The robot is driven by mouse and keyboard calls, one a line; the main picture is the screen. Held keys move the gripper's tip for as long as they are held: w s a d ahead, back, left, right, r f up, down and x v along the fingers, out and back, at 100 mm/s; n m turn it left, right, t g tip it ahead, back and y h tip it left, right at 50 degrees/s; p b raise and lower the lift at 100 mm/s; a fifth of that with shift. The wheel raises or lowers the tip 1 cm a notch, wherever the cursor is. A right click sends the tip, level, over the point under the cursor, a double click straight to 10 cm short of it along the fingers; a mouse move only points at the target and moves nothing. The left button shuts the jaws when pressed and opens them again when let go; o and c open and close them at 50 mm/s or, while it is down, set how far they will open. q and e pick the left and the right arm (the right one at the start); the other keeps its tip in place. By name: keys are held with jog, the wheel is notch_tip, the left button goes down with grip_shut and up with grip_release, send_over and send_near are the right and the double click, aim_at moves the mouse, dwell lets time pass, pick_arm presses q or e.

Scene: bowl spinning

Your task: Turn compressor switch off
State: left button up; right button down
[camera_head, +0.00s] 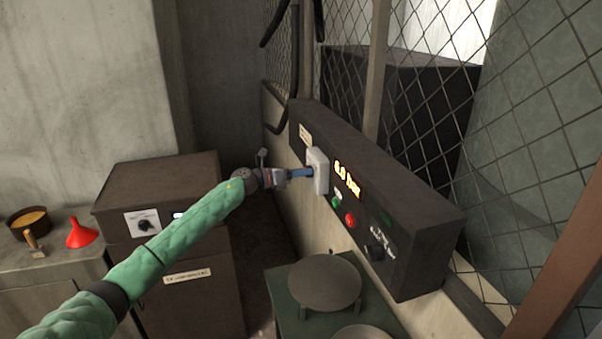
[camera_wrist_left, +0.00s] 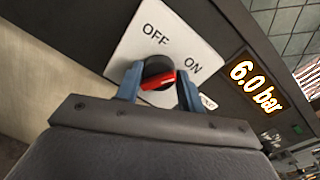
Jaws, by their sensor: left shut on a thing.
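The compressor switch is a black round knob (camera_wrist_left: 154,68) with a red pointer on a white plate (camera_wrist_left: 190,40) marked OFF and ON. The red pointer slants to the right, with its right end near the ON label. In the head view the white plate (camera_head: 319,163) is on the left part of a dark control box (camera_head: 425,210). My left gripper (camera_wrist_left: 158,88) is shut on the knob, one blue finger on each side. In the head view the left gripper (camera_head: 308,172) reaches the plate from the left, and the knob is hidden. My right gripper is not in view.
A lit display (camera_head: 346,180) beside the plate reads 6.0 bar. A green button (camera_head: 336,202), a red button (camera_head: 350,220) and a black knob (camera_head: 374,252) are on the box. A wire fence (camera_head: 420,100) stands behind. Below is a round plate (camera_head: 325,282).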

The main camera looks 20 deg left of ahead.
pick_arm(q)
jog(key=n+p, duration=0.3)
jog(key=n, duration=0.4)
jog(key=n+g+p, duration=0.1)
jog(key=n+p, duration=0.1)
jog(key=n, duration=0.5)
jog(key=shift+w+a+f+n+p, duration=0.15)
jog(key=shift+f+n+p, duration=0.05)
jog(key=shift+n+p, duration=0.2)
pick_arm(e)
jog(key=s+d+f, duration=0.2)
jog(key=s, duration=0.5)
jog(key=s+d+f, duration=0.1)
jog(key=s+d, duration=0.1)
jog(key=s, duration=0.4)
pick_arm(q)
jog(key=o, duration=1)
jog(key=shift+c, duration=0.2)
jog(key=b+v, duration=0.4)
jog(key=v, duration=0.3)
jog(key=shift+a, duration=0.4)
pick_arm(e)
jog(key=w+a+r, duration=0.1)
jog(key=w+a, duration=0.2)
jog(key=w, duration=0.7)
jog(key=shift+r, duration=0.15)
